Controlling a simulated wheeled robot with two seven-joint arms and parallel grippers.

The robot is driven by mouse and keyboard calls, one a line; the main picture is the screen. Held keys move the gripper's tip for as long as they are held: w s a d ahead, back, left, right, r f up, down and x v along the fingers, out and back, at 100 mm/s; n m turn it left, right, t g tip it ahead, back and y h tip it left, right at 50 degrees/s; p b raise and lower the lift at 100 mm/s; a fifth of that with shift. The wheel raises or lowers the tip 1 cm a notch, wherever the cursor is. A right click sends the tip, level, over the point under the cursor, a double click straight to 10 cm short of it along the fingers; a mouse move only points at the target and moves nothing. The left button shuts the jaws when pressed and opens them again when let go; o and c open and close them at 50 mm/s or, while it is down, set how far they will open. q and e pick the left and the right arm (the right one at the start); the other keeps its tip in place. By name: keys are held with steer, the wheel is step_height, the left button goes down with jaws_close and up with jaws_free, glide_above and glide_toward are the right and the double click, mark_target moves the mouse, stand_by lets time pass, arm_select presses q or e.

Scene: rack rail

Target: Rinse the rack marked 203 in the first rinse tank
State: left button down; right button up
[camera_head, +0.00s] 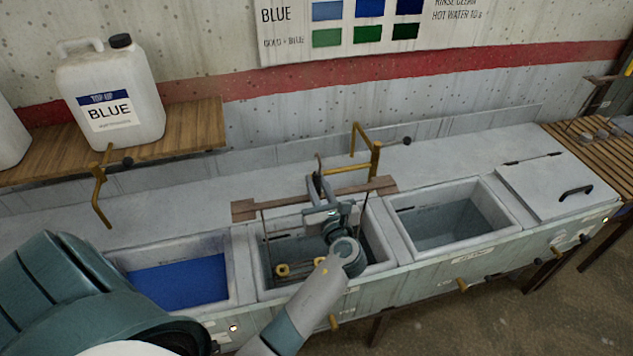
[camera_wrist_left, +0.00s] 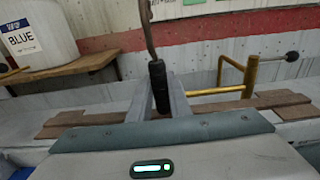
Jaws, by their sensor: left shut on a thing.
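My left gripper (camera_head: 317,188) is shut on the dark upright grip (camera_wrist_left: 158,88) of a rack, which shows between the two fingers in the left wrist view. The rack's brown crossbar (camera_head: 246,210) spans the second tank from the left (camera_head: 246,262). Its thin rods run down into that tank's opening, with yellow pieces (camera_head: 282,270) low inside. My wrist hides much of the rack and tank. I cannot tell whether the bar rests on the rim or hangs just above it. No number is readable on the rack. My right gripper is in neither view.
A tank of blue liquid (camera_head: 180,286) lies left of the rack. A grey tank (camera_head: 447,222) lies right, then a lidded one (camera_head: 556,186). Brass pipes (camera_head: 376,158) rise behind. A slatted bench (camera_head: 580,150) stands far right; a BLUE jug (camera_head: 108,92) sits on a shelf.

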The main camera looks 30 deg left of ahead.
mark_target(317, 173)
arm_select(q)
step_height(317, 173, up, 4)
steer(key=p, duration=0.3)
steer(key=shift+s+d+r, duration=0.1)
steer(key=shift+d, duration=0.05)
steer(key=shift+r, duration=0.15)
steer(key=shift+s+d+r, duration=0.15)
steer(key=shift+r, duration=1.4)
steer(key=shift+s+d+r, duration=0.1)
steer(key=shift+d+r, duration=0.05)
steer(key=shift+r, duration=1.4)
steer(key=shift+s+d+r, duration=0.15)
steer(key=shift+r, duration=1.4)
